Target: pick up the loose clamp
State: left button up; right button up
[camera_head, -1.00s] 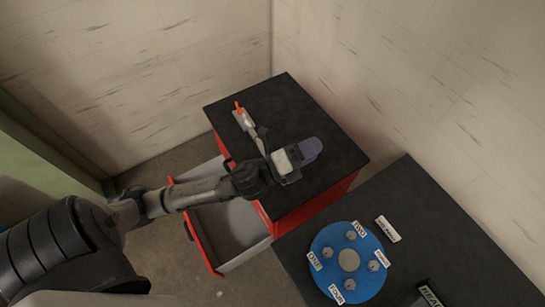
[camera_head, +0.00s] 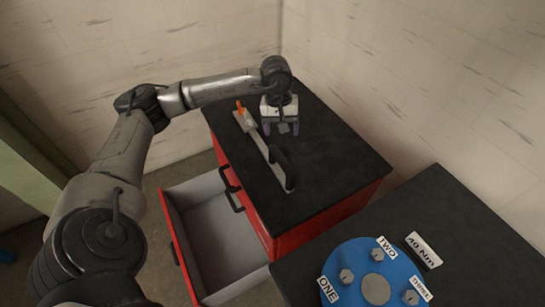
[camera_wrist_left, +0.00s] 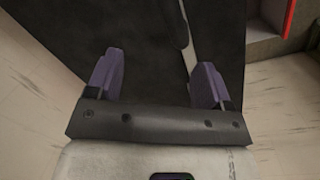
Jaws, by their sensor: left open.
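The loose clamp (camera_head: 256,140) lies on the black top of the red cabinet. It has a long grey bar, an orange part at its far end and a dark handle at its near end. My left gripper (camera_head: 281,129) is open and empty, beside the bar on its right, with its purple fingers pointing down. In the left wrist view, the open fingers (camera_wrist_left: 156,82) are over the black top. The clamp's bar (camera_wrist_left: 188,55) runs up from the right finger, which hides part of it. Whether the fingers touch the clamp cannot be told. My right gripper is not in view.
The red cabinet (camera_head: 318,215) has an open, empty grey drawer (camera_head: 218,240) on its left. A second dark table at the lower right carries a blue disc (camera_head: 350,257) with bolts and labels, and a "40 Nm" plate (camera_head: 421,250). The cabinet top's right side is clear.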

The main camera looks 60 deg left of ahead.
aim_at(274, 145)
pick_arm(q)
jog(key=a, duration=0.1)
jog(key=a+y, duration=0.1)
jog(key=shift+s+a+b, duration=0.3)
jog(key=shift+s+a, duration=0.05)
jog(key=shift+g, duration=0.3)
notch_tip(274, 145, down, 7)
jog(key=shift+s+a+f+b, duration=0.1)
jog(key=shift+b, duration=0.5)
jog(key=shift+f+b, duration=0.5)
jog(key=shift+f, duration=2.6)
grip_shut()
jog(key=shift+r, duration=0.1)
